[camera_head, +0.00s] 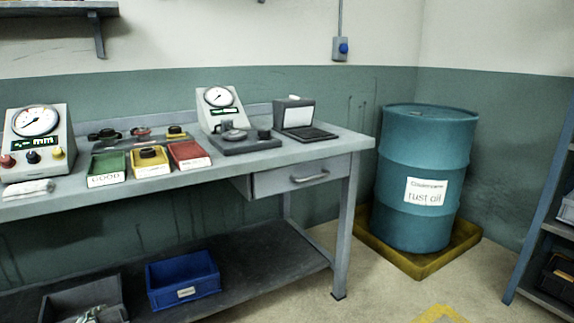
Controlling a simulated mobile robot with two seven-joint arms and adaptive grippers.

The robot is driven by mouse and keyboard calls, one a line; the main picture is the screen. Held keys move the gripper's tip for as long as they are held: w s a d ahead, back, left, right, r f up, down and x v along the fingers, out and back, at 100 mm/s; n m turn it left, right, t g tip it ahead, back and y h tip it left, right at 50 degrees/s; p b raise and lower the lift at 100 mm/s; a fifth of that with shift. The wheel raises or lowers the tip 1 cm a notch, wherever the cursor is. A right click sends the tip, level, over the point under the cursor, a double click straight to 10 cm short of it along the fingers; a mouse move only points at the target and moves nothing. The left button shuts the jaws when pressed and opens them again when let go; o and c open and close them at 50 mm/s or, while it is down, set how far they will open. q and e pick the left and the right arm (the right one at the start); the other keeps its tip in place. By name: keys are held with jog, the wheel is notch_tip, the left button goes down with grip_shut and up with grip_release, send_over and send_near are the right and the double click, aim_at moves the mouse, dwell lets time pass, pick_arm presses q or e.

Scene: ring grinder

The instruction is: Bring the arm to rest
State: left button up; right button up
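Neither of my arms nor either gripper shows in the head view. A grey workbench (225,172) runs from the left edge to the middle. On it stand a green tray (107,181) labelled GOOD, a yellow tray (150,171) with a dark ring-like part (149,153) in it, and a red tray (189,164). A gauge box with a dial (37,140) stands at the far left. A second dial gauge (219,100) stands on the bench behind a dark plate (246,145) with round parts on it.
A blue drum (418,230) labelled rust oil stands in a yellow spill tray (400,258) right of the bench. A blue bin (183,279) and a grey bin (80,300) sit on the lower shelf. A blue-framed rack (543,220) stands at the right edge. Floor between is clear.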

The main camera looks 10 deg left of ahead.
pick_arm(q)
jog(key=s+d+f+n+g+y, duration=0.1)
jog(key=s+d+f+n+g, duration=0.2)
jog(key=s+d+f+n, duration=0.5)
jog(key=s+d+f+n+g+h, duration=0.1)
jog(key=s+d+f+g, duration=0.1)
jog(key=s+d+f, duration=0.2)
jog(key=s+d+f+n+g+h, duration=0.1)
jog(key=s+d+f, duration=0.3)
jog(key=d, duration=0.5)
jog(key=s+d+f+n+g+h, duration=0.1)
jog(key=s+d+f+g, duration=0.2)
jog(key=d, duration=0.3)
jog(key=shift+s+d+f+n+g, duration=0.15)
jog(key=shift+s+f+n+g, duration=0.25)
jog(key=shift+f, duration=0.3)
